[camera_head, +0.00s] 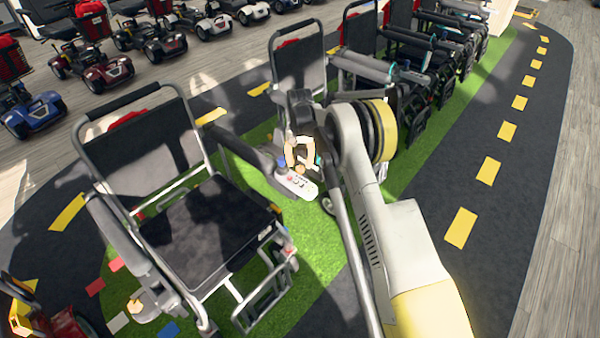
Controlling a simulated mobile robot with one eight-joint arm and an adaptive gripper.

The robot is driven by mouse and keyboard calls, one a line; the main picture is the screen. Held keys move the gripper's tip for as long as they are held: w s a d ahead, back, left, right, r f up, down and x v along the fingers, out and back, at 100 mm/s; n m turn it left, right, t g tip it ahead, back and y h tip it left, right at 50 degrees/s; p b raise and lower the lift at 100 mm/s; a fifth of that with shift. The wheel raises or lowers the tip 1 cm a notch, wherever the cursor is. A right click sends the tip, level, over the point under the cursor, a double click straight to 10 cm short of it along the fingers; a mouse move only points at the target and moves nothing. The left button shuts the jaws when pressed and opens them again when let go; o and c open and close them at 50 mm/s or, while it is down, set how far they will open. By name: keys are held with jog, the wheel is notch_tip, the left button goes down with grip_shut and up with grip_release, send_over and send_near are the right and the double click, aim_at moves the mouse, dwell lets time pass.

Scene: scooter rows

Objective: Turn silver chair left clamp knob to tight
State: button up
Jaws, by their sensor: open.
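A wheelchair with a silver frame and black seat (205,225) stands at the front left, its black backrest (140,140) toward the rear. A grey control panel (296,184) with buttons and a dark blue-topped stick is at the end of a dark armrest, right of this chair. My gripper (301,164) has pale fingers, spread apart, just above and behind the panel in the picture. It appears empty; I cannot tell whether it touches the panel. I cannot make out the left clamp knob or its setting.
Another silver-framed chair (300,64) stands behind my gripper, with several dark wheelchairs (432,50) to its right. Several mobility scooters (90,62) line the back left. The dark lane (490,200) with yellow dashes at right is clear.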

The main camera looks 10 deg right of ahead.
aim_at(300, 168)
notch_tip(300, 168, down, 3)
jog(key=shift+f+b, duration=0.15)
jog(key=shift+b, duration=0.35)
jog(key=shift+c, duration=0.4)
grip_shut()
jog(key=shift+m, duration=0.3)
jog(key=m, duration=0.6)
jog(key=shift+p, duration=0.4)
jog(key=m, duration=0.3)
jog(key=shift+m, duration=2.1)
